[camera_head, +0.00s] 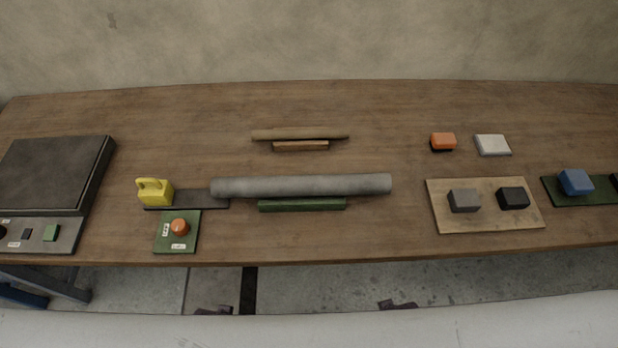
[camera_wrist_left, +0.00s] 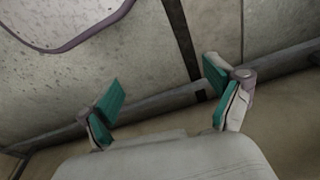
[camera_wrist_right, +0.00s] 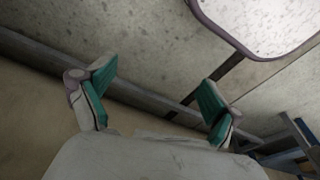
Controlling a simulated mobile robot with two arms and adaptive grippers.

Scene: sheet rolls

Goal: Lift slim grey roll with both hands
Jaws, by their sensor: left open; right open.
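The grey roll (camera_head: 300,186) lies lengthwise left to right on the wooden table in the head view, resting along a green support block (camera_head: 302,205). Its left end reaches over a dark strip beside a yellow block. My left gripper (camera_wrist_left: 163,95) is open and empty in the left wrist view, with green finger pads apart. My right gripper (camera_wrist_right: 156,92) is open and empty in the right wrist view. In the head view only small dark tips show below the table's front edge, apart from the roll. Neither wrist view shows the roll.
A thin brown roll (camera_head: 300,134) lies behind on a wooden block. A yellow handled block (camera_head: 155,192) and a green panel with an orange button (camera_head: 179,227) are at left. A board (camera_head: 484,222) with two blocks is at right. The table's front edge (camera_head: 330,257) lies before the roll.

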